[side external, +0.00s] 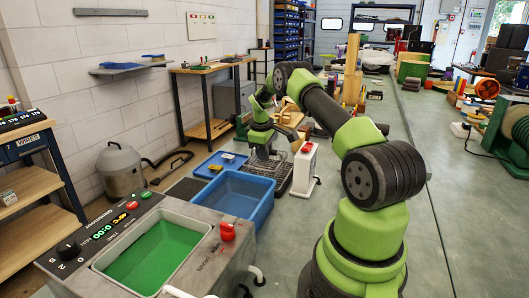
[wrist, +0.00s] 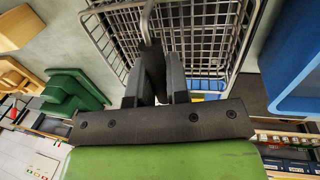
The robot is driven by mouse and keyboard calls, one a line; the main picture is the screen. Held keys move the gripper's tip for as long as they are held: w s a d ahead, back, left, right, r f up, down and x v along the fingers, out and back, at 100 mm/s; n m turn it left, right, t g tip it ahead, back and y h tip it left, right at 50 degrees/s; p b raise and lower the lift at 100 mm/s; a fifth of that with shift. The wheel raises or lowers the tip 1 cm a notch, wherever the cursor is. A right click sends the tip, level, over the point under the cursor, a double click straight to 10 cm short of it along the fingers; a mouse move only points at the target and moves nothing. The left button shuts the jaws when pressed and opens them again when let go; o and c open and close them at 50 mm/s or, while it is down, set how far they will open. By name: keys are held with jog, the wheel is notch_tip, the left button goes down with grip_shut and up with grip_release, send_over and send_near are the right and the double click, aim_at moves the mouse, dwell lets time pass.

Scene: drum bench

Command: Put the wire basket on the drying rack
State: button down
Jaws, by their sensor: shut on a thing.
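In the wrist view the wire basket (wrist: 208,25), a grey metal mesh, hangs at the top of the picture. Its bent handle (wrist: 147,20) runs down between the dark fingers of my gripper (wrist: 153,75), which are shut on it. In the side external view my gripper (side external: 262,148) points down beyond the blue tub, over a dark wire structure (side external: 279,181). That structure appears to be the drying rack, with the basket at or just above it. The two overlap, so I cannot tell whether they touch.
A blue tub (side external: 268,197) stands in front, beside a machine with a green-filled basin (side external: 150,254). A white container with a red top (side external: 304,172) stands close on the right. A blue tray (side external: 213,170) lies to the left. Open floor extends right.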

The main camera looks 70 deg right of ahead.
jog(key=c, duration=1.1)
grip_release()
jog(key=shift+f, duration=0.15)
notch_tip(320, 180, up, 12)
jog(key=a+f, duration=0.1)
jog(key=a, duration=0.1)
jog(key=s+a+r+m+t+y, duration=0.1)
jog(key=a+r+t, duration=0.1)
jog(key=a+r, duration=0.65)
jog(key=a+r+m+t, duration=0.15)
jog(key=a+r, duration=0.45)
jog(key=a, duration=0.6)
jog(key=s+a+m+t+y, duration=0.1)
jog(key=s+a+t+y, duration=0.2)
jog(key=s+a, duration=1.1)
jog(key=shift+s+a+f+t, duration=0.25)
jog(key=shift+s+f+t, duration=0.1)
jog(key=shift+f, duration=0.1)
